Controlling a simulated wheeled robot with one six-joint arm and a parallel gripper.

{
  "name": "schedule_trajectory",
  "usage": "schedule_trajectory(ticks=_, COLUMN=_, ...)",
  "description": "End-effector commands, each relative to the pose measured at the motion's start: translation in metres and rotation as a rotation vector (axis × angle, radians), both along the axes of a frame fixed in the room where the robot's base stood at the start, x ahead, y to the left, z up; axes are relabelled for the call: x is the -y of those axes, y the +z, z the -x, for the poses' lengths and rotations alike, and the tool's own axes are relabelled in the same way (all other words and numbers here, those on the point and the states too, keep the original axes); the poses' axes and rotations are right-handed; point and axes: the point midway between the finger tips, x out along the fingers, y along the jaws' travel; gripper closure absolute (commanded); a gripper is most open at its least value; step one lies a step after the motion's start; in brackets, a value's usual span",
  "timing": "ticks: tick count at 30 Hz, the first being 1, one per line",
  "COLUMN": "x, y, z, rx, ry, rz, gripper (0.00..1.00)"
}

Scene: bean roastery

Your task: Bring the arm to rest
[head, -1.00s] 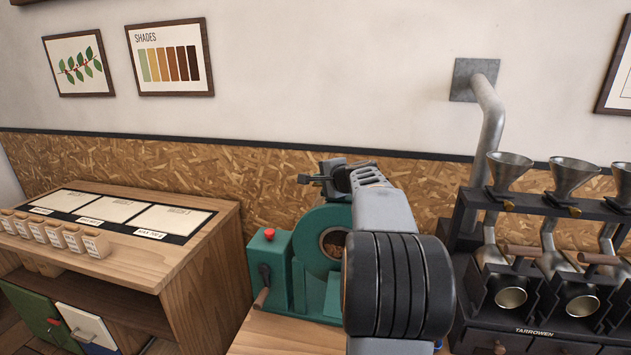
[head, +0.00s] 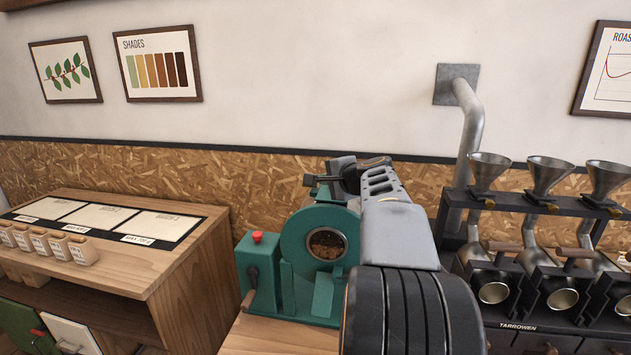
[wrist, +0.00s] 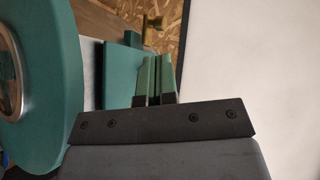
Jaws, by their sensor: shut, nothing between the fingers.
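My gripper (head: 309,181) is at the far end of my raised grey arm, in the upper middle of the head view. It is in front of the OSB wall panel and appears above the green roaster (head: 263,285). In the wrist view my gripper (wrist: 157,60) shows two slim fingers side by side, shut with nothing held. The roaster's green drum also shows at the left of the wrist view (wrist: 45,100). I see no contact between the fingers and the machine.
A wooden bench (head: 185,265) with small labelled boxes (head: 40,243) stands at the left. A dark sample roaster rack (head: 520,325) with several metal funnels (head: 548,175) stands at the right. A metal pipe (head: 470,130) runs down the wall behind. The air above the bench is clear.

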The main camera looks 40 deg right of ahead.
Motion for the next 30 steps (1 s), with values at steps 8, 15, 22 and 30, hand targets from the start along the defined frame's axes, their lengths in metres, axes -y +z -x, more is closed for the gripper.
schedule_trajectory(ticks=8, x=0.002, y=0.003, z=0.007, rx=0.0, ry=-0.005, rz=0.0, gripper=1.0)
schedule_trajectory(ticks=15, x=-0.073, y=-0.029, z=0.008, rx=-0.146, ry=0.179, rz=0.131, gripper=1.0)
schedule_trajectory(ticks=22, x=-0.2, y=-0.104, z=0.059, rx=-0.424, ry=0.587, rz=0.476, gripper=1.0)
schedule_trajectory(ticks=30, x=-0.268, y=-0.181, z=0.151, rx=-0.647, ry=1.021, rz=0.945, gripper=1.0)
